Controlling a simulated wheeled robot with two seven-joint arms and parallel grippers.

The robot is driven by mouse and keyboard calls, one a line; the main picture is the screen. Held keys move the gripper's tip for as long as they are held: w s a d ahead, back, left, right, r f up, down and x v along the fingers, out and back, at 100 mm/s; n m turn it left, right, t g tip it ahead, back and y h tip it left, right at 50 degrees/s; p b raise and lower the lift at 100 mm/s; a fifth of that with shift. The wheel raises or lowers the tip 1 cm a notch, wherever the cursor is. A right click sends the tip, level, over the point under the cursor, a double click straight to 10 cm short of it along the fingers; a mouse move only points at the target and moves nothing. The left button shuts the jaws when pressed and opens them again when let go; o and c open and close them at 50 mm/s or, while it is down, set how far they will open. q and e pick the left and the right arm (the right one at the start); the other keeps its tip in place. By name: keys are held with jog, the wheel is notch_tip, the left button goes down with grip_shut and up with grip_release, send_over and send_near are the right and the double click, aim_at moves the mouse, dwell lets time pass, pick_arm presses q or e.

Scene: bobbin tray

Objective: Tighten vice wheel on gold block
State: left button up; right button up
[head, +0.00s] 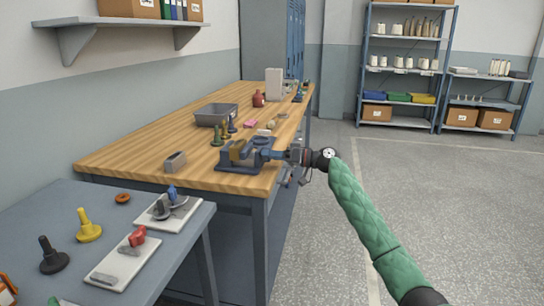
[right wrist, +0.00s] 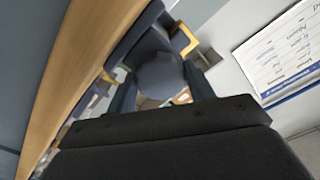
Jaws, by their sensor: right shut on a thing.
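The blue-grey vice (head: 240,166) stands at the front right corner of the wooden bench. The gold block (head: 237,151) sits between its jaws. A bit of gold (right wrist: 185,40) also shows in the right wrist view. My right gripper (head: 283,156) is at the vice's right end, shut on the vice wheel. The wheel is mostly hidden by the gripper in the head view. In the right wrist view a dark round part (right wrist: 160,75), which looks like the wheel, lies between the fingers. My left gripper is not in view.
A small grey block (head: 175,162) lies left of the vice. A grey bin (head: 215,115) and several small coloured pieces stand behind it. A lower grey table (head: 50,215) with knobs and white plates is at front left. The floor at right is clear.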

dwell(0.8)
jog(key=o, duration=1)
jog(key=shift+c, duration=0.2)
jog(key=shift+d, duration=0.1)
jog(key=v, duration=0.7)
jog(key=shift+d+b, duration=0.3)
jog(key=shift+b, duration=0.1)
